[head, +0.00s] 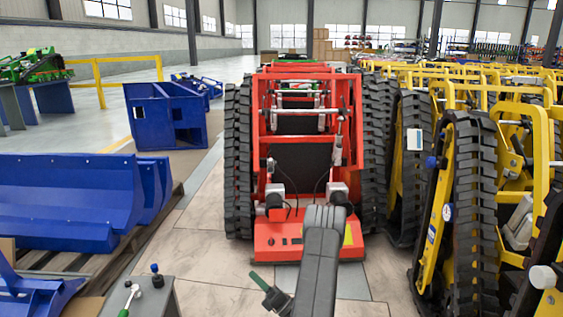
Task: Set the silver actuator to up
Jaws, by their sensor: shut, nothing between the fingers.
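A grey control box (152,300) stands at the bottom left, cut off by the frame's lower edge. My gripper (257,280), dark with green tips, is shut and empty. It points left, to the right of the box and apart from it. My grey arm hides part of the wrist.
A red tracked carrier (265,240) with silver cylinders (338,138) stands ahead. Yellow tracked carriers (432,215) crowd the right. Blue metal parts (65,200) lie on a pallet at left. Bare floor (200,235) lies between pallet and red carrier.

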